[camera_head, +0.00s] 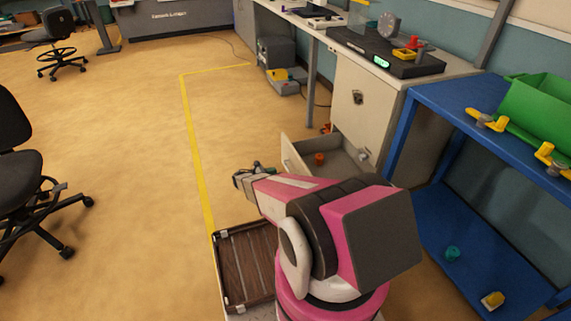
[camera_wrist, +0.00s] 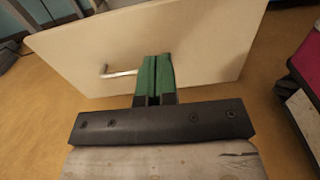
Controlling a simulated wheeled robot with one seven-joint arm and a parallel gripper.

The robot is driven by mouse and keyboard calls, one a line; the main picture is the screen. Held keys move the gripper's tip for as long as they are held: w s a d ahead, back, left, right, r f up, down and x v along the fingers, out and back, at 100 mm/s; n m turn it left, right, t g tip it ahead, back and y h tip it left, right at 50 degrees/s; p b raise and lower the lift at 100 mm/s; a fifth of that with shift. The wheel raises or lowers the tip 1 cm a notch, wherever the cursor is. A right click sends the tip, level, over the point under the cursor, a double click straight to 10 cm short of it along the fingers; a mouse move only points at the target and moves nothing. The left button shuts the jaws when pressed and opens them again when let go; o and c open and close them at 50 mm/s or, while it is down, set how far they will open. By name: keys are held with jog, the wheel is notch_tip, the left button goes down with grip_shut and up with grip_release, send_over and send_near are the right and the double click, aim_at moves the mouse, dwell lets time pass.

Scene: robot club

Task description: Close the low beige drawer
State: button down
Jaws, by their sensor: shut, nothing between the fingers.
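The low beige drawer (camera_head: 290,158) stands pulled out at the bottom of a beige cabinet (camera_head: 350,104). A small orange-red part and a grey part lie in it. My gripper (camera_head: 256,166) is in front of the drawer in the head view, small and partly blended with the arm. In the wrist view, the drawer's front panel (camera_wrist: 200,45) fills the upper middle, with a metal bar handle (camera_wrist: 118,73) left of the fingers. My gripper's green fingers (camera_wrist: 157,62) are together and empty, pointing at the panel. I cannot tell whether they touch it.
A blue shelf rack (camera_head: 409,130) with a green bin (camera_head: 540,108) stands right of the cabinet. Grey boxes (camera_head: 277,62) sit on the floor beyond it. Office chairs (camera_head: 22,165) stand at the left. The floor between them is clear.

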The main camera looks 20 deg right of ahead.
aim_at(301, 163)
jog(key=d, duration=1.4)
jog(key=shift+w, duration=0.3)
jog(key=w+d, duration=0.1)
jog(key=d, duration=2.9)
jog(key=shift+d, duration=0.3)
